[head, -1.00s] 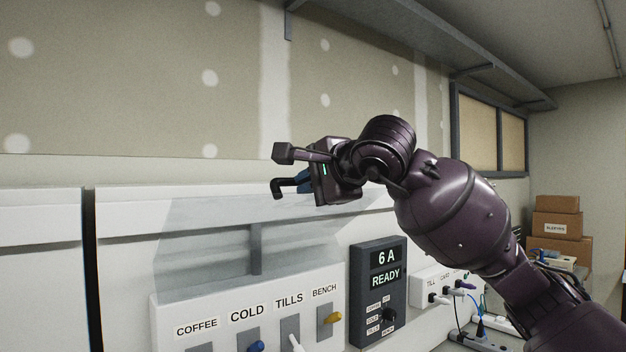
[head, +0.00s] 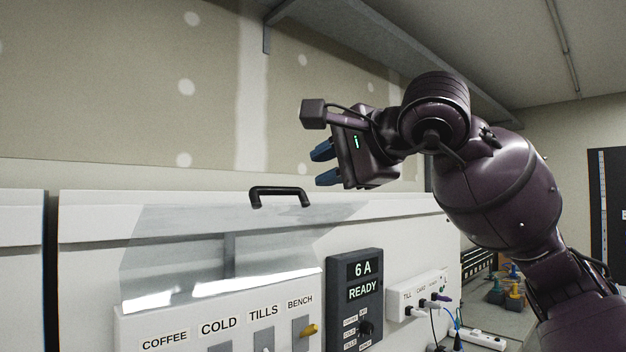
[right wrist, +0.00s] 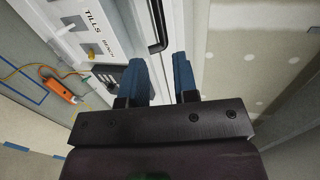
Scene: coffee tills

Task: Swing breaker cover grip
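The clear breaker cover (head: 175,245) stands raised above the switch panel (head: 135,325), its far edge up against the white wall ledge. Its black grip (head: 280,191) is at that upper edge. My right gripper (head: 318,164) is up and to the right of the grip in the head view, apart from it, with its two blue fingers spread and nothing between them. In the right wrist view, the open fingers (right wrist: 162,62) point towards the black grip (right wrist: 158,30), which lies beyond the fingertips. My left gripper is not in view.
The panel has switches labelled COFFEE, COLD, TILLS and BENCH. Beside it is a dark unit (head: 354,300) reading 6 A READY. A socket box (head: 418,294) with plugs and cables is further right. A grey shelf (head: 400,50) runs overhead.

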